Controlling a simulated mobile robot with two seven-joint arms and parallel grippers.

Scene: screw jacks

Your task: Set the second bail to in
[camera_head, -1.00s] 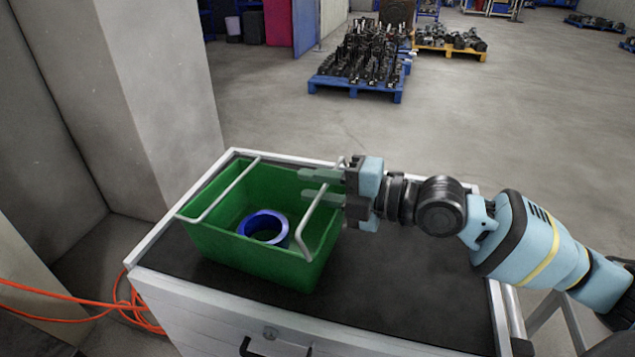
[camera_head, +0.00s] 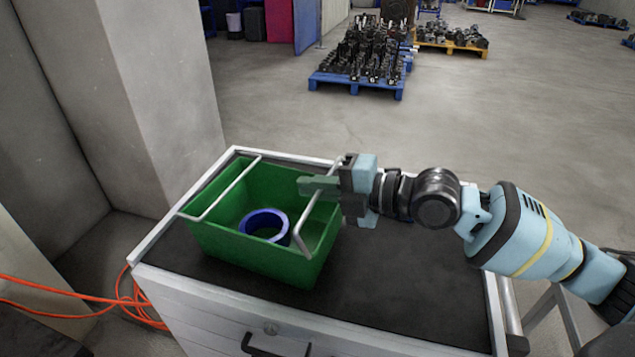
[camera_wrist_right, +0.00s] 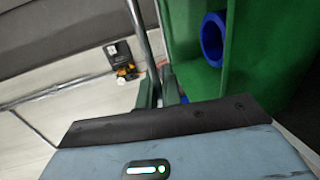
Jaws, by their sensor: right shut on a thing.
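A green bin (camera_head: 255,262) stands on the black-topped cabinet and has two light grey wire bails. The left bail (camera_head: 225,190) slants over the left part of the bin's opening. The right bail (camera_head: 303,215) is over the right part of the opening, its near leg running down to the right wall. My right gripper (camera_head: 306,186) reaches in from the right, shut on the right bail at its upper stretch. In the right wrist view the bail's rod (camera_wrist_right: 150,50) passes between the fingers. The fingers hide part of it in the head view. My left gripper is not in view.
A blue ring (camera_head: 265,225) lies inside the bin. The cabinet top (camera_head: 400,290) is bare right of the bin. A grey pillar (camera_head: 165,100) stands behind left, and loaded pallets (camera_head: 357,85) stand far off on the floor.

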